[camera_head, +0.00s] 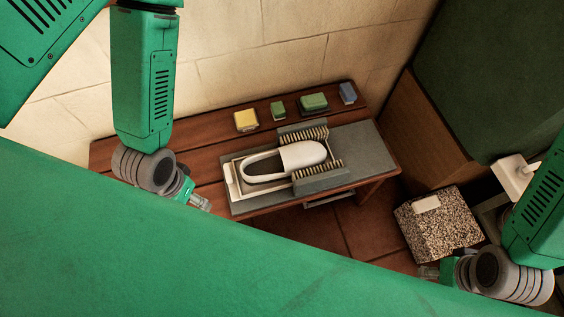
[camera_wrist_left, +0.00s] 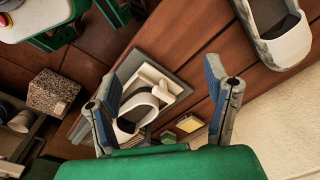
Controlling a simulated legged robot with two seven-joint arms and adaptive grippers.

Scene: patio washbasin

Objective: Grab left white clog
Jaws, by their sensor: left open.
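One white clog (camera_head: 290,160) lies on a grey board with brush rows, on the wooden bench (camera_head: 205,170); it also shows between my fingers in the left wrist view (camera_wrist_left: 148,101). Another white clog (camera_wrist_left: 287,46) lies on bare wood at the upper right of that view, cut by the frame edge; I do not make it out in the head view. My left gripper (camera_head: 199,201) is left of the board, apart from both clogs. Its fingers (camera_wrist_left: 163,72) are spread and empty. My right gripper (camera_head: 429,272) is low at the right; its jaws are too small to read.
A yellow block (camera_head: 246,120), green blocks (camera_head: 313,103) and a blue block (camera_head: 347,93) line the bench's back near the wall. A speckled stone box (camera_head: 440,225) with a pale bar on top stands right of the bench. My green body covers the lower left.

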